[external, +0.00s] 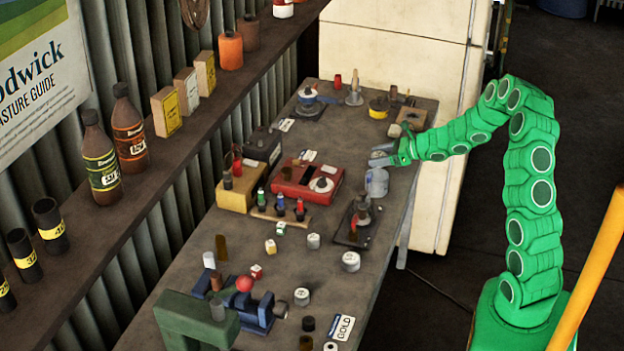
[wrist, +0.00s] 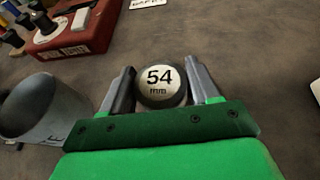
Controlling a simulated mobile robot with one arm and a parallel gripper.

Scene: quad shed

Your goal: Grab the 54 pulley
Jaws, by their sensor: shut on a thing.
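The 54 pulley is a small round piece with a pale top marked "54 mm" (wrist: 161,84) and a dark rim. In the wrist view it sits between the two grey fingers of my gripper (wrist: 163,88), which are shut on it. In the external view my gripper (external: 382,156) is at the right edge of the bench, beside a grey mug. The pulley is not clearly visible there. I cannot tell whether it is touching the bench top.
The grey mug (external: 377,182) stands close to my gripper, on its left in the wrist view (wrist: 45,108). A red box (external: 307,182) with knobs lies left of it. Several small parts are scattered over the bench (external: 330,285). A pale cabinet (external: 395,50) stands behind.

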